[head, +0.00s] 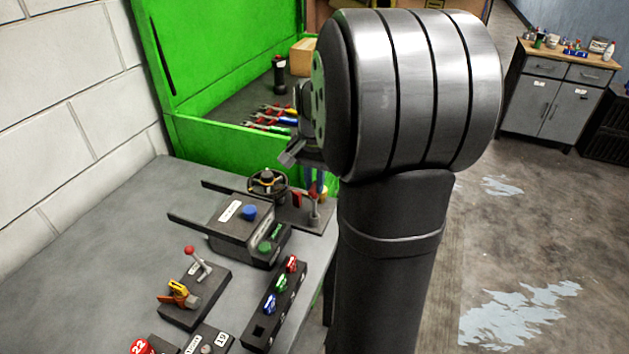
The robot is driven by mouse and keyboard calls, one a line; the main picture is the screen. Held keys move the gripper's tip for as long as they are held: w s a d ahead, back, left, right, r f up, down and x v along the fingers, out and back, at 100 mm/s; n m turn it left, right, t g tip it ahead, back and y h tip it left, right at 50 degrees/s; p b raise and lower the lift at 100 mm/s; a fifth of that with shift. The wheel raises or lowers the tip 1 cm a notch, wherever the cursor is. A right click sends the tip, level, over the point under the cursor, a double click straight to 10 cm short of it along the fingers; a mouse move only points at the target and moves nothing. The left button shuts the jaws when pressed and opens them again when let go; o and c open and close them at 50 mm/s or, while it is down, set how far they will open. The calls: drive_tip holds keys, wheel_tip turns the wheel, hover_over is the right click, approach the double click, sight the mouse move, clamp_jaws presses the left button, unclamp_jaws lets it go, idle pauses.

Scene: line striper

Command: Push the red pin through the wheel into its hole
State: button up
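A black handwheel (267,185) with a light hub stands on the dark fixture at the back of the grey bench. A small red piece (297,198), possibly the red pin, shows just right of the wheel; it is too small to tell whether it sits in a hole. My gripper (290,157) is above and slightly right of the wheel, largely hidden by my own wrist and arm. Whether its fingers are open or shut does not show. The pin's hole is not visible.
A dark box with a blue button (249,212) stands in front of the wheel. A red-knobbed lever (189,250) and a row of coloured knobs (270,304) are nearer. An open green cabinet (215,133) with tools stands behind. The left bench top is clear.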

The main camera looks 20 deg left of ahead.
clamp_jaws()
drive_tip(key=shift+r, duration=3.05)
